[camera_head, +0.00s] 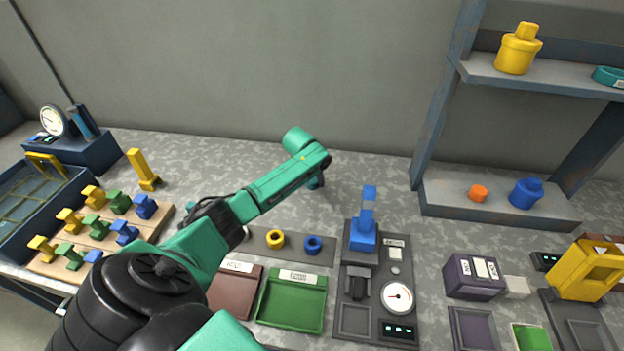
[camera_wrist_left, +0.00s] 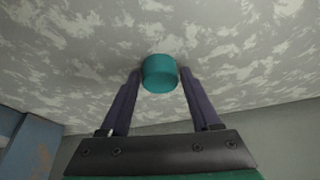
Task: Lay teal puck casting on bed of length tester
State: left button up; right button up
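A teal puck casting (camera_wrist_left: 159,73) shows in the left wrist view, between the fingertips of my left gripper (camera_wrist_left: 160,80). A finger is close on either side; whether both touch it I cannot tell. In the head view my left arm reaches over the bench, and its wrist hides the fingers and puck. I cannot read which device is the length tester. A grey panel with a round dial (camera_head: 398,296), a blue post (camera_head: 366,225) and a square recess stands right of the arm. A yellow device (camera_head: 590,270) is at the right edge. My right gripper is out of view.
Yellow and blue rings (camera_head: 313,245) lie on a grey strip (camera_head: 290,256) below my arm. A green tray (camera_head: 292,303) is in front. A rack of coloured pieces (camera_head: 95,225) is left. A shelf unit (camera_head: 500,200) stands right. The bench behind the panel is clear.

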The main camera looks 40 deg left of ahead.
pick_arm(q)
jog(key=shift+o, duration=0.5)
jog(key=shift+r, duration=0.1)
